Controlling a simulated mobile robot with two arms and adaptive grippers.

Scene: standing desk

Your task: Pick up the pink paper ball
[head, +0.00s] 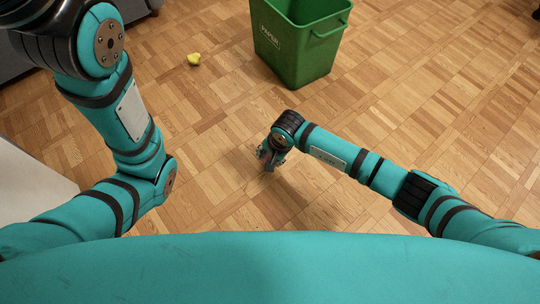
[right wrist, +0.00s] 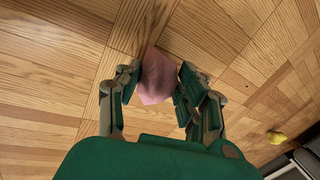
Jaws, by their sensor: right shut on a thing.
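The pink paper ball (right wrist: 157,77) sits between the fingers of my right gripper (right wrist: 155,88) in the right wrist view. Both fingers press against its sides, so the gripper is shut on it. In the head view my right gripper (head: 270,156) points down near the wooden floor, in front of the green bin. The ball is mostly hidden there by the gripper. My left arm shows at the left of the head view, but its gripper is out of view.
A green paper bin (head: 291,52) stands on the parquet floor beyond my right gripper. A yellow crumpled ball (head: 194,59) lies on the floor left of the bin; it also shows in the right wrist view (right wrist: 276,137). Dark furniture stands at the upper left. The floor at right is clear.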

